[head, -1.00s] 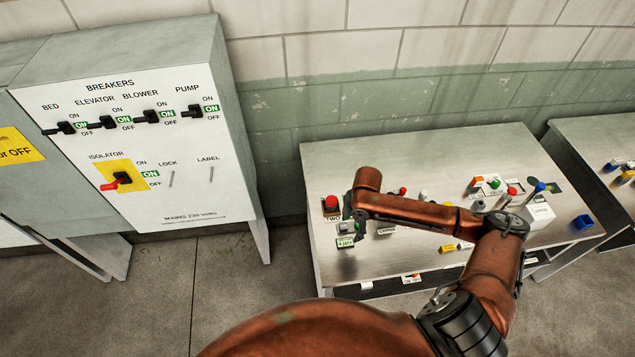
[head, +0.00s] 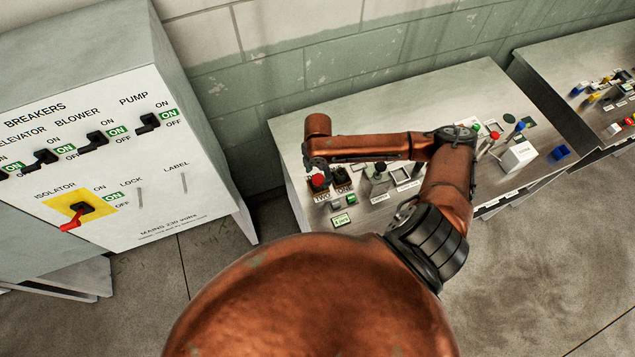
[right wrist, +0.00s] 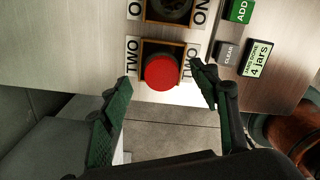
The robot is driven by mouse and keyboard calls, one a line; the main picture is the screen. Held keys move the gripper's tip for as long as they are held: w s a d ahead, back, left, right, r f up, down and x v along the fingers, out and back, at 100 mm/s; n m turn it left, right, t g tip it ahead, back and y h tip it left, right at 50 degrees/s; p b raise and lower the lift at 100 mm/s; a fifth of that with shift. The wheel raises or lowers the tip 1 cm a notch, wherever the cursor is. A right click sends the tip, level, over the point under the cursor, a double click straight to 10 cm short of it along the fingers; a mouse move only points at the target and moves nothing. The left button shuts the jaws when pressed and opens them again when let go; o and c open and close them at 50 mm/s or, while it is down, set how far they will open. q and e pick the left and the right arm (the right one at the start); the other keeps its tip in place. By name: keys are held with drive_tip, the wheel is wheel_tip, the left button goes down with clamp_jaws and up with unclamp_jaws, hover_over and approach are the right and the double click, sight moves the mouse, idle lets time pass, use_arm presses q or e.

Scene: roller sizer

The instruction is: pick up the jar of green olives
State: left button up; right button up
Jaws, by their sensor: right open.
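A round red-topped thing (head: 318,180) stands at the left end of the bench, at the place marked TWO. In the right wrist view the red top (right wrist: 164,72) shows from above in a brown square frame. I cannot tell whether it is a jar lid, and no green olives show. My right gripper (head: 316,165) is at it; in the right wrist view its open fingers (right wrist: 162,78) lie either side of the red top, with nothing gripped. A dark round thing (head: 342,174) sits beside it at ONE. My left gripper is not in view.
The metal bench (head: 400,92) also carries a small display reading 4 jars (head: 341,220), a white box (head: 519,155) and a blue bin (head: 560,153). A breaker cabinet (head: 110,205) stands left. A second bench (head: 560,65) is at the right.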

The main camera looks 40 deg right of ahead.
sight(318, 179)
wheel_tip(318, 179, down, 3)
drive_tip(key=shift+s+f, duration=0.1)
drive_tip(key=shift+f, duration=0.05)
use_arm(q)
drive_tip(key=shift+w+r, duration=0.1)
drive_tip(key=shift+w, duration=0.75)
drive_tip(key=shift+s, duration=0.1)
use_arm(e)
drive_tip(key=c, duration=0.5)
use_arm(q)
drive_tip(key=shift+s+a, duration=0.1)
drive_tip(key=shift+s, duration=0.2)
use_arm(e)
drive_tip(key=c, duration=0.8)
